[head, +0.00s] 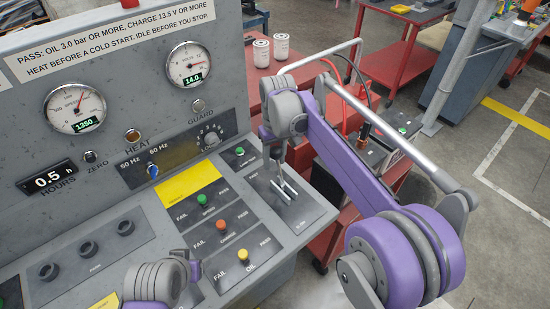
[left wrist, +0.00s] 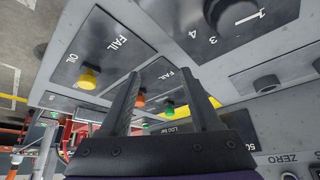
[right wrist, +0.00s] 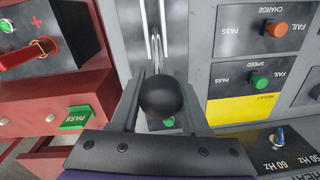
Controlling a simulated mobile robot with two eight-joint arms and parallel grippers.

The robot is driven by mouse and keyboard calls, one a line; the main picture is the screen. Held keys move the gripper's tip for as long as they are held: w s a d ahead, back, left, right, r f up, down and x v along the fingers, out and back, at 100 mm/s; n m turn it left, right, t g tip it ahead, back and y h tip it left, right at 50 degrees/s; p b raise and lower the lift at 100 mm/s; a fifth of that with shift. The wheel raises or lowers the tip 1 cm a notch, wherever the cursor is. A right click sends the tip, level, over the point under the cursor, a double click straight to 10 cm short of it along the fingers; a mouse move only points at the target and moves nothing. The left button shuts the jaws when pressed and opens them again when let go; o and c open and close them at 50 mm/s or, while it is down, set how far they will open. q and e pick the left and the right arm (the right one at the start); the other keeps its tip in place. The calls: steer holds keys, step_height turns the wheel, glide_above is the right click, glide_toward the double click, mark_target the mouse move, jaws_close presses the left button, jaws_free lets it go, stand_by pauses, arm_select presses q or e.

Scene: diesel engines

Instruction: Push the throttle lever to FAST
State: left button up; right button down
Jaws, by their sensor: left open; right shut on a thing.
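The throttle lever has a black ball knob (right wrist: 161,95), which sits between the fingers of my right gripper (head: 275,160) in the right wrist view. That gripper is shut on the knob. In the head view the knob is hidden by the gripper, above the slotted throttle plate (head: 303,207) at the panel's right end. The lever's pale slots (right wrist: 152,22) lie beyond the knob in the right wrist view. The end labels are too small to read surely. My left gripper (head: 187,263) is open and empty over the front of the panel; its two fingers (left wrist: 165,85) show apart.
The speed gauge (head: 75,107) reads 1350 and the volts gauge (head: 192,65) reads 14.0. A red bench (head: 260,88) with two white cans is beyond.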

arm_select(q)
steer(key=shift+w+d+m, duration=0.1)
steer(key=shift+d+m, duration=0.1)
steer(key=shift+m, duration=0.1)
steer(key=shift+c, duration=1.1)
steer(key=w+d+r+m, duration=0.1)
steer(key=w+d+r+m+y, duration=0.1)
steer(key=d+m, duration=0.1)
steer(key=shift+w+m, duration=0.3)
jaws_close()
steer(key=w+d+r+m+t+y, duration=0.2)
steer(key=w+d+r+m, duration=0.2)
steer(key=d, duration=0.2)
steer(key=m+t+h, duration=0.1)
steer(key=m+t, duration=0.5)
glide_toward(277, 155)
steer(key=x, duration=0.7)
